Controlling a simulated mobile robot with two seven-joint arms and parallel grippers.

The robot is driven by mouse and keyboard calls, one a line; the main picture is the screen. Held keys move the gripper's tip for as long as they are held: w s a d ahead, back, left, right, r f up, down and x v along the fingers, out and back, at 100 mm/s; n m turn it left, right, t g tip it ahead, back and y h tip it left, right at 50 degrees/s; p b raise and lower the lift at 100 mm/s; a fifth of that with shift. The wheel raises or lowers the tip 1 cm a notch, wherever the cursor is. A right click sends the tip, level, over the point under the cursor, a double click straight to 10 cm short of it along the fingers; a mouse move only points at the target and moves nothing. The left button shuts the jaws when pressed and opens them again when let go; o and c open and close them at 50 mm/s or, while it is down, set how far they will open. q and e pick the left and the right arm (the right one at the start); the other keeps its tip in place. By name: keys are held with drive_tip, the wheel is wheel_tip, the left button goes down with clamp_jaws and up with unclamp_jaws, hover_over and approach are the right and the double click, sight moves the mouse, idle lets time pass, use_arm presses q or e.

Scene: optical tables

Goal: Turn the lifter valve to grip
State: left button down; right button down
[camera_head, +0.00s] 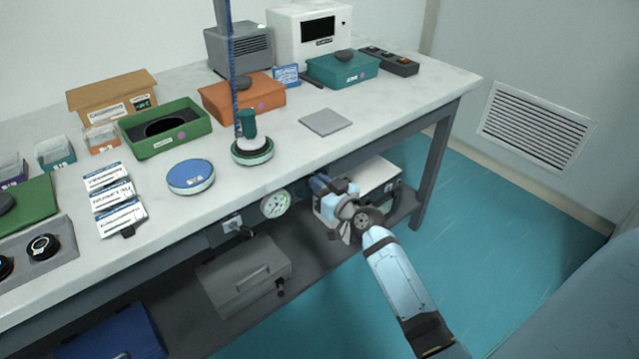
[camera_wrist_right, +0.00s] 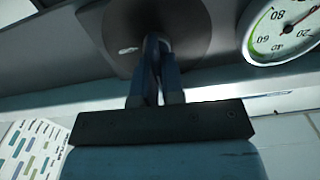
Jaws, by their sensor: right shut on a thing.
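The lifter valve sits on the table's front edge, right of a round pressure gauge (camera_head: 275,204). In the head view my right gripper (camera_head: 318,184) covers it. In the right wrist view the gripper's blue fingers (camera_wrist_right: 154,60) are closed together in front of a dark round plate (camera_wrist_right: 185,22), with the gauge (camera_wrist_right: 285,27) to the right. The fingers are shut on the valve's handle, which they mostly hide; its angle cannot be told. The lifter (camera_head: 248,128), a green-topped body under a blue hose, stands on a round disc on the table. My left gripper is out of view.
The table (camera_head: 260,195) carries a blue-topped round case (camera_head: 190,176), a grey square plate (camera_head: 325,122), a green tray (camera_head: 190,118) and an orange box (camera_head: 262,100). A grey case (camera_head: 243,274) sits on the lower shelf. The floor at right is clear.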

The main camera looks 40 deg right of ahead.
use_arm(q)
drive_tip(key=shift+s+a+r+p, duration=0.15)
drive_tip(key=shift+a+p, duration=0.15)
drive_tip(key=shift+p, duration=1.3)
use_arm(e)
drive_tip(key=shift+d+f+m, duration=0.25)
drive_tip(key=shift+m, duration=2.65)
drive_tip(key=shift+d+f+m, duration=0.25)
drive_tip(key=shift+f+m, duration=0.05)
drive_tip(key=shift+m, duration=2.6)
drive_tip(key=shift+d+f+m, duration=0.25)
drive_tip(key=shift+m, duration=2.65)
drive_tip(key=c, duration=1.2)
unclamp_jaws()
drive_tip(key=shift+c, duration=0.2)
